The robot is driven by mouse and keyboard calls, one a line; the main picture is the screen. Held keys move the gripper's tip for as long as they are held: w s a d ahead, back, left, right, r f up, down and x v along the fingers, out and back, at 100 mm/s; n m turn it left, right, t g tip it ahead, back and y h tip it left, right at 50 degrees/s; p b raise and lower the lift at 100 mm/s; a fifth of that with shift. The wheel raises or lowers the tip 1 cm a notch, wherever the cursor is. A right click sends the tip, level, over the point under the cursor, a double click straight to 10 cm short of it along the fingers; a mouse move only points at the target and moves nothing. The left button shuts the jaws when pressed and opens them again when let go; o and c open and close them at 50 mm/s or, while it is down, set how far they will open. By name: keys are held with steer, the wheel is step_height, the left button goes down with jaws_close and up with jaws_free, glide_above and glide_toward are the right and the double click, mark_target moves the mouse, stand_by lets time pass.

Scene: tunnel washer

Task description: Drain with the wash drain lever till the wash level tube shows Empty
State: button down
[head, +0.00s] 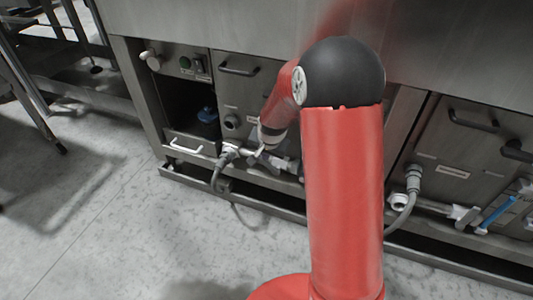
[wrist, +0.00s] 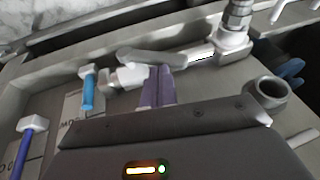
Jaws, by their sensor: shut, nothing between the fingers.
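In the wrist view my gripper's two purplish fingers (wrist: 158,86) are side by side, shut and empty. Their tips are close to a long grey lever-like piece (wrist: 150,58) on a drain pipe; I cannot tell whether they touch. A blue lever (wrist: 88,93) and a darker blue lever (wrist: 29,145) sit to the left on pale fittings. No readable label marks which is the wash drain lever. In the head view my wrist is low at the machine's pipework, and my red arm hides part of it. I cannot make out a wash level tube or its reading.
The steel washer front has drawer-like panels with a black handle (head: 239,70) and a control box (head: 190,65). A grey hose (head: 216,176) hangs at the left pipe. Another blue lever (head: 497,212) is at the right. The concrete floor (head: 110,220) in front is clear.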

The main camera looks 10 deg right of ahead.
steer(key=shift+a, duration=0.15)
steer(key=shift+w+a+f, duration=0.1)
steer(key=shift+w, duration=0.05)
steer(key=shift+a+g+h, duration=0.1)
steer(key=shift+g+h, duration=0.2)
steer(key=shift+h, duration=0.1)
steer(key=shift+w+a+f+n+g+h+p, duration=0.3)
steer(key=shift+w+a+f+g+h, duration=0.25)
steer(key=shift+a+f+g+h, duration=0.3)
steer(key=shift+w+a+f+n+g+h+p, duration=0.2)
steer(key=shift+w+a+f+g+h+p, duration=0.3)
steer(key=shift+f+h, duration=0.55)
steer(key=shift+w+a, duration=0.1)
steer(key=shift+r, duration=0.1)
